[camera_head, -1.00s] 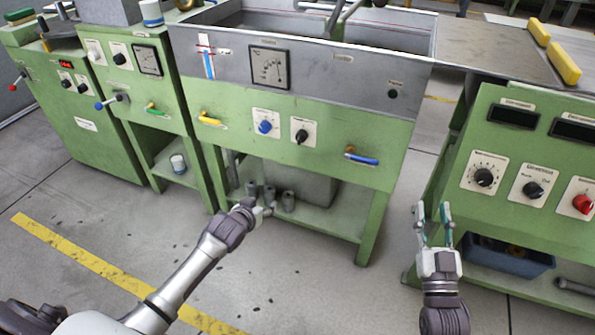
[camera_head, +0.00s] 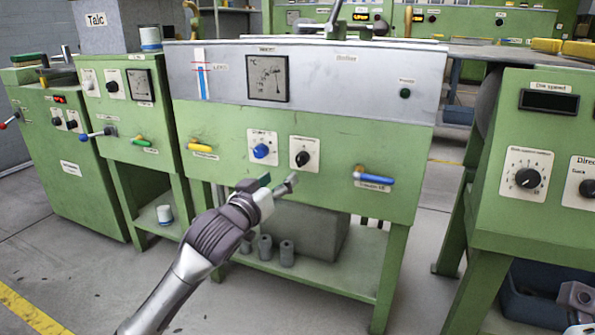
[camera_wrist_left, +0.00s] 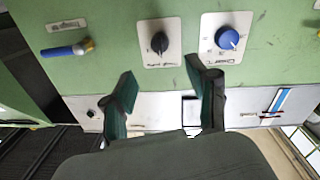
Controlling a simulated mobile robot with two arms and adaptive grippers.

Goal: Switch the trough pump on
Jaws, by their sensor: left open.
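The green trough cabinet (camera_head: 225,125) carries a blue rotary knob (camera_head: 261,151) and a black rotary knob (camera_head: 303,158), each on a white plate. Their labels are too small to read surely. My left gripper (camera_head: 279,181) is open and empty, just below and in front of these knobs. In the left wrist view, which is upside down, the black knob (camera_wrist_left: 159,43) lies beyond the gap between the fingers (camera_wrist_left: 163,80). The blue knob (camera_wrist_left: 227,38) is to its right there. Neither knob is touched. Part of my right gripper (camera_head: 577,303) shows at the lower right edge; its fingers are unclear.
A yellow lever (camera_head: 200,146) and a blue lever (camera_head: 375,179) stick out on either side of the knobs. Grey cylinders (camera_head: 265,248) stand on the lower shelf. Another green control cabinet (camera_head: 520,225) stands at the right.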

